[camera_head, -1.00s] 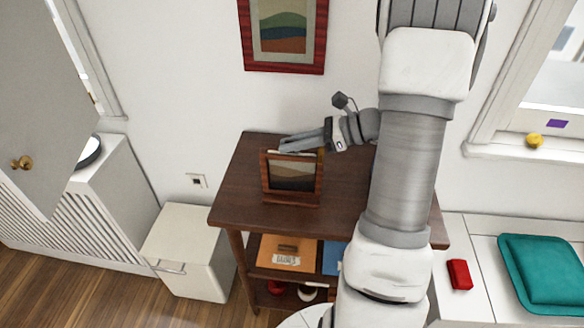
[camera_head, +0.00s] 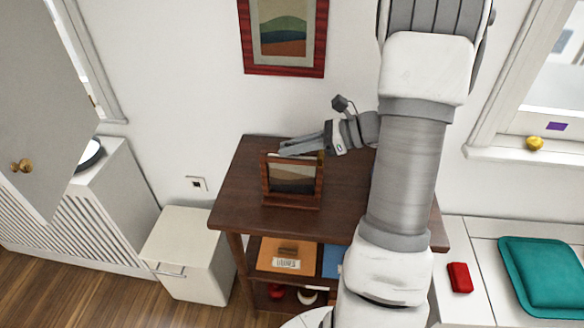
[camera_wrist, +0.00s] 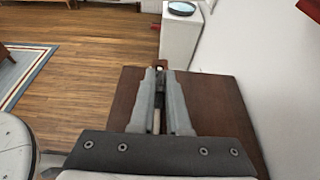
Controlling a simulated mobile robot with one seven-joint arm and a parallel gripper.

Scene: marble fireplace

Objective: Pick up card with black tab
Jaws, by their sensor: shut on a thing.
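My gripper (camera_head: 284,153) reaches in from the right, low over the wooden side table, just behind and above the top of a small standing picture frame (camera_head: 291,201). In the wrist view, my gripper (camera_wrist: 160,72) has its two long fingers close together. A thin strip with a dark part and a pale part shows between them; I take it for the card with the black tab (camera_wrist: 157,120). The fingers are shut on it. Most of the card is hidden by the fingers and the frame, and its face cannot be seen.
The side table (camera_head: 237,205) has a shelf with an orange folder (camera_head: 280,250) and a blue one (camera_head: 333,258). A wall picture (camera_head: 284,35) hangs above. A white cabinet (camera_head: 184,250) stands at left. A teal cushion (camera_head: 545,272) and a red object (camera_head: 459,277) lie at right.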

